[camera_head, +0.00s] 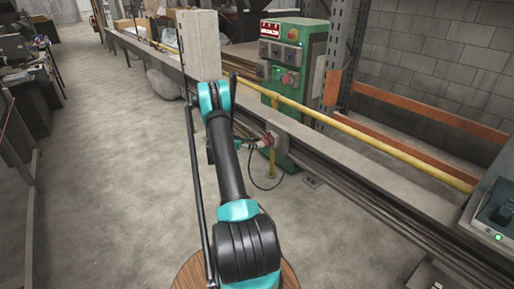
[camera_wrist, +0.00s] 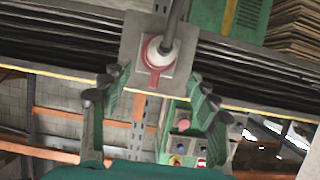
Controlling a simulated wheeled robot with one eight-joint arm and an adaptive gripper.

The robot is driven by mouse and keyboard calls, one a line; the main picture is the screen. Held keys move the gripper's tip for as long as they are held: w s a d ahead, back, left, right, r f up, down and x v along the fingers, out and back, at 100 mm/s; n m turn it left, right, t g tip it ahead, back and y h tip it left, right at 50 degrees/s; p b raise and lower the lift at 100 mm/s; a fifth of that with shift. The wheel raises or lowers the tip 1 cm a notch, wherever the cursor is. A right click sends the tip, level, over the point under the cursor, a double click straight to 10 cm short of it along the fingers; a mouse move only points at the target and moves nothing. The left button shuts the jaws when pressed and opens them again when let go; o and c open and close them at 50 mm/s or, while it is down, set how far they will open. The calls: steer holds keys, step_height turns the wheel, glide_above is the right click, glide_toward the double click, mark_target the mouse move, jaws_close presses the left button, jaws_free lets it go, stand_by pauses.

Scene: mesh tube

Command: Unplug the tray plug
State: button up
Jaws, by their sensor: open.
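The tray plug (camera_wrist: 152,50), white with a red collar and a thick grey cable, sits in a socket on a square grey plate (camera_wrist: 134,38) in the wrist view. In the head view the plug (camera_head: 270,139) is small, on the side of the long rail, with a dark cable looping down below it. My gripper (camera_wrist: 155,76) is open, its green fingers spread to either side of the plug with gaps showing. I cannot tell how deep the fingers reach. In the head view my gripper (camera_head: 242,145) is partly hidden by my black and teal arm.
A long metal rail (camera_head: 385,200) with a yellow bar (camera_head: 350,130) runs beside my arm. A green control cabinet (camera_head: 293,60) stands behind it. A concrete block (camera_head: 200,45) is at the back. Grey floor (camera_head: 110,180) is clear on the left.

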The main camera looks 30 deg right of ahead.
mark_target(262, 143)
stand_by(0.3)
steer(key=shift+x, duration=4.5)
jaws_close()
steer(key=shift+a, duration=0.2)
steer(key=shift+s+a, duration=0.15)
steer(key=shift+a, duration=1.25)
steer(key=shift+s+a, duration=0.1)
steer(key=shift+a, duration=1.3)
